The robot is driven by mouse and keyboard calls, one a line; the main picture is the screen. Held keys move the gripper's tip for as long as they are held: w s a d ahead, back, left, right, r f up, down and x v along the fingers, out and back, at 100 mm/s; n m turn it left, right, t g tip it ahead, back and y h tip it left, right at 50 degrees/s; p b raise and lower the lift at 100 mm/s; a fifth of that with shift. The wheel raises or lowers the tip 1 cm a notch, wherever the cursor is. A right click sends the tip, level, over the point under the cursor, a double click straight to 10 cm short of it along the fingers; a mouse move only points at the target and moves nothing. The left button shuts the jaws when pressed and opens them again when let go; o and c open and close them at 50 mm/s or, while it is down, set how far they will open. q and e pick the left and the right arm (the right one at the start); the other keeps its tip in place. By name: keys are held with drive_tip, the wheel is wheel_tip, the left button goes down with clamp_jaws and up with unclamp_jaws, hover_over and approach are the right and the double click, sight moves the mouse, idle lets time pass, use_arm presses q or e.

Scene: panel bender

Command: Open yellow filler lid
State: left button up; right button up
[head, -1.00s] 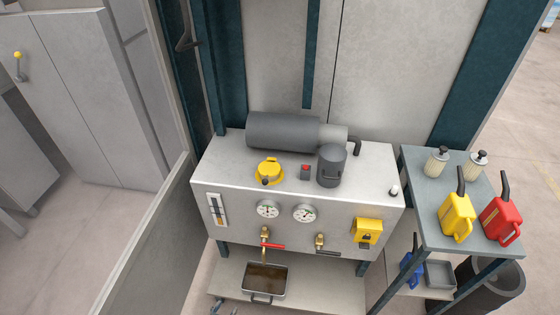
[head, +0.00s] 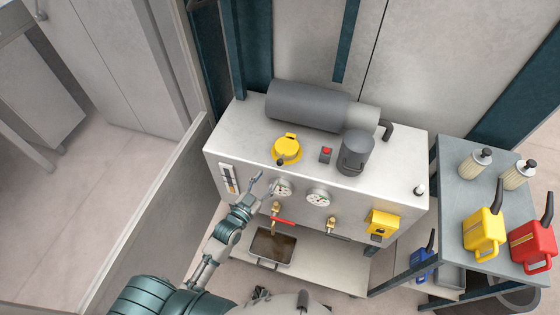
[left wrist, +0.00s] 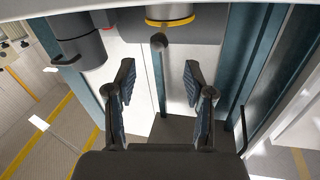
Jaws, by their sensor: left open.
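The yellow filler lid (head: 286,149) lies flat on the left part of the top of the white tank cabinet (head: 240,125). It looks closed, with a dark knob at its front edge. My left gripper (head: 262,184) is in front of the cabinet's upper front edge, left of the gauges, below and apart from the lid. In the left wrist view my left gripper (left wrist: 160,82) has its two fingers spread, with nothing between them. A yellow rim (left wrist: 170,22), apparently the lid's, shows beyond them at the top, with a dark knob (left wrist: 158,42) below it. My right gripper does not show.
A grey horizontal cylinder (head: 310,105) lies behind the lid. A red button (head: 326,154) and dark canister (head: 356,152) stand right of it. Two gauges (head: 318,197), a red-handled valve (head: 283,221) and a yellow box (head: 382,223) are on the front. A side table (head: 450,195) holds cans.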

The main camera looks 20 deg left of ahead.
sight(280, 163)
use_arm(q)
drive_tip(key=x, duration=0.9)
drive_tip(key=shift+w, duration=0.1)
clamp_jaws()
